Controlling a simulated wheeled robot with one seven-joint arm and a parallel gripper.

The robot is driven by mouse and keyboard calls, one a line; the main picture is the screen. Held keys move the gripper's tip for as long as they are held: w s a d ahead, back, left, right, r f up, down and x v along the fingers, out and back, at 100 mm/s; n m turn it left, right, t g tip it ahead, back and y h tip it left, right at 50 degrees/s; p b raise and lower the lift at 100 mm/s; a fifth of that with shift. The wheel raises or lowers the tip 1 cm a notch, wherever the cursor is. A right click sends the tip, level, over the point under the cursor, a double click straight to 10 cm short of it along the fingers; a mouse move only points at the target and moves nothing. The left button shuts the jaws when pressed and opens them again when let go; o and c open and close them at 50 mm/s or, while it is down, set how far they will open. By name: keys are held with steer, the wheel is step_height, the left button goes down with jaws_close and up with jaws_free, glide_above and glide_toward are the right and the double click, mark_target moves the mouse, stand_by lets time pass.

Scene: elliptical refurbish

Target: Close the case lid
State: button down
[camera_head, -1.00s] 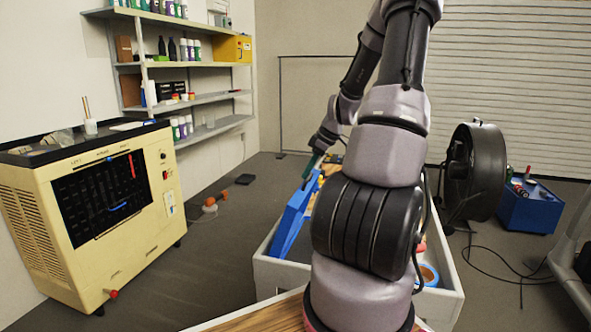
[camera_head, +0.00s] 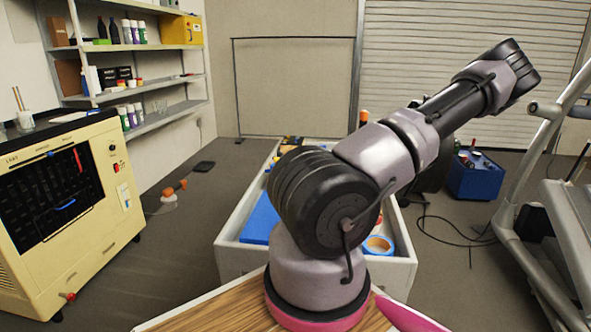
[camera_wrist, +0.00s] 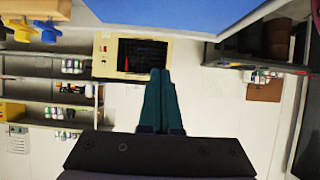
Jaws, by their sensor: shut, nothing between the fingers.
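The blue case (camera_head: 260,222) lies in the white open drawer. Its visible blue face looks low and flat, but my arm covers its right part, so I cannot tell whether the lid is fully shut. My gripper (camera_wrist: 160,75) shows in the wrist view with its dark teal fingers together, holding nothing. It is out of sight in the head view. A large blue surface (camera_wrist: 185,12) fills the top of the wrist view, apart from the fingertips; I cannot tell which thing it is.
The white drawer (camera_head: 237,207) also holds blue tape (camera_head: 379,245) and other items. A cream machine (camera_head: 115,190) and shelves (camera_head: 140,72) stand at left.

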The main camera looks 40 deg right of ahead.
step_height(320, 180, down, 5)
steer(key=s+d, duration=0.2)
steer(key=shift+s+d, duration=0.25)
steer(key=shift+w+r, duration=0.1)
steer(key=shift+r, duration=0.05)
stand_by(0.3)
